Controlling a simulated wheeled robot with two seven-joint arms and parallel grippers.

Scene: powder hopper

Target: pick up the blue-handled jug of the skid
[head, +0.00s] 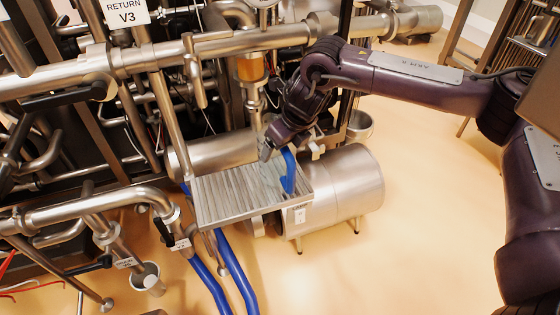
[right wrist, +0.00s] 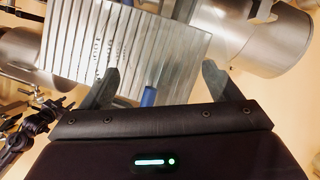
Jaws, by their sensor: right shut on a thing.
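The clear jug (head: 268,176) with its blue handle (head: 288,170) is at the ribbed metal shelf on the skid, at its right end. My right gripper (head: 290,148) reaches down to it from above and is shut on it. In the right wrist view the blue handle (right wrist: 148,97) shows between the two fingers (right wrist: 160,85), and faint marks of the clear jug body (right wrist: 97,52) show against the shelf. The jug's see-through wall makes its outline hard to see. I cannot tell whether its base touches the shelf. My left gripper is not in view.
The ribbed shelf (head: 225,200) is otherwise bare. A steel motor drum (head: 345,190) stands right of it, and pipes (head: 120,60) crowd the left and back. Blue hoses (head: 235,270) run down in front. The floor (head: 420,250) at the right is clear.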

